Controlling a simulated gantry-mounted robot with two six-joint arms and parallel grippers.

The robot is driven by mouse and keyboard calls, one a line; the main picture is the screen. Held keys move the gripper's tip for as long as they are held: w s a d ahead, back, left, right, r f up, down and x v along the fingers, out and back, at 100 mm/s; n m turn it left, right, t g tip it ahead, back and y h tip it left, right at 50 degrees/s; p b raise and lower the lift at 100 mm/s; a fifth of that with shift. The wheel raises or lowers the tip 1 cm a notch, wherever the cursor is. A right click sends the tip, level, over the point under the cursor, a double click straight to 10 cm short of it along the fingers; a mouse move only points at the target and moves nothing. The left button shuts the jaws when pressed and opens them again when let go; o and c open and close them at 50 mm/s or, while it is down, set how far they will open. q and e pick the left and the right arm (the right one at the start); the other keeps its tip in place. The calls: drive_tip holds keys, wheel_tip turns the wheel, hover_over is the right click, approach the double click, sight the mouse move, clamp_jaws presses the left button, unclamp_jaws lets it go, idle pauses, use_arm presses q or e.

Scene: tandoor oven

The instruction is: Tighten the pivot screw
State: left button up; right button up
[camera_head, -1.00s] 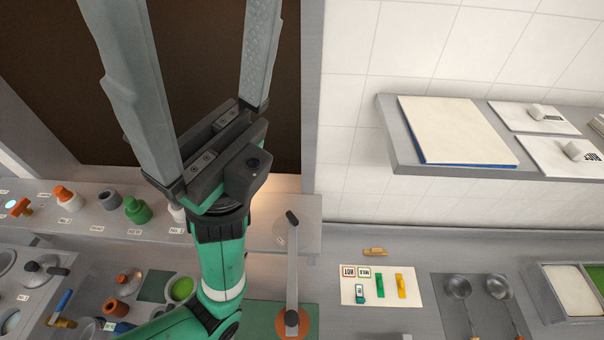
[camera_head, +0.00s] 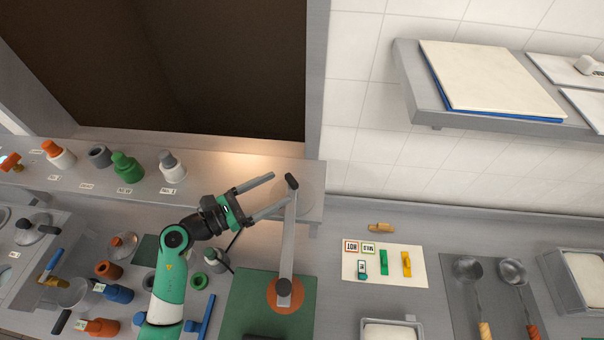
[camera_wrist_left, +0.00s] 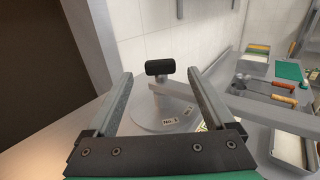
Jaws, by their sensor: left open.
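A short black cylindrical knob (camera_head: 292,181), which looks like the pivot screw's handle, sits at the back end of a long grey bar (camera_head: 288,240). In the left wrist view the black knob (camera_wrist_left: 160,67) lies crosswise on a short grey post, above a round plate (camera_wrist_left: 165,115). My left gripper (camera_head: 279,190) is open, its fingers pointing at the knob. The wrist view shows the knob between and beyond the fingertips (camera_wrist_left: 160,78), with no contact visible. The bar's front end has a dark knob (camera_head: 284,287) over an orange disc (camera_head: 284,300). My right gripper is not in view.
A grey ledge (camera_head: 225,180) runs behind with several bottles left of the gripper. Cups and tools crowd the counter at the left. A green mat (camera_head: 240,305) lies under the orange disc. A label card (camera_head: 350,276), ladles and trays stand at the right. A shelf (camera_head: 410,85) juts from the wall.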

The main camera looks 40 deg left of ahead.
sight(296, 181)
use_arm(q)
drive_tip(key=x, duration=0.8)
drive_tip(key=shift+w+d, duration=0.1)
drive_tip(key=shift+w, duration=0.2)
drive_tip(key=shift+c, duration=0.3)
drive_tip(key=c, duration=1.3)
drive_tip(key=shift+f+m+g+h+b, duration=0.15)
drive_tip(key=shift+m+g+h+b, duration=0.15)
drive_tip(key=shift+m+h+b, duration=0.6)
drive_tip(key=m+g+h+b, duration=0.1)
drive_tip(key=h+b, duration=0.1)
drive_tip(key=d+m+g+h+b, duration=0.1)
drive_tip(key=h+b, duration=0.1)
drive_tip(key=shift+s+f+m+h, duration=0.1)
drive_tip(key=shift+s+m+h, duration=0.2)
drive_tip(key=shift+m, duration=0.1)
drive_tip(key=shift+s+d+r+m+g+h+b, duration=0.1)
drive_tip(key=shift+m+g+h+b, duration=0.35)
drive_tip(key=shift+b, duration=0.2)
drive_tip(key=shift+s+d+r+m+g+h+b, duration=0.1)
drive_tip(key=shift+m+g+h+b, duration=0.25)
drive_tip(key=shift+g+h+b, duration=0.25)
drive_tip(key=o, duration=1.4)
drive_tip(key=shift+c, duration=0.2)
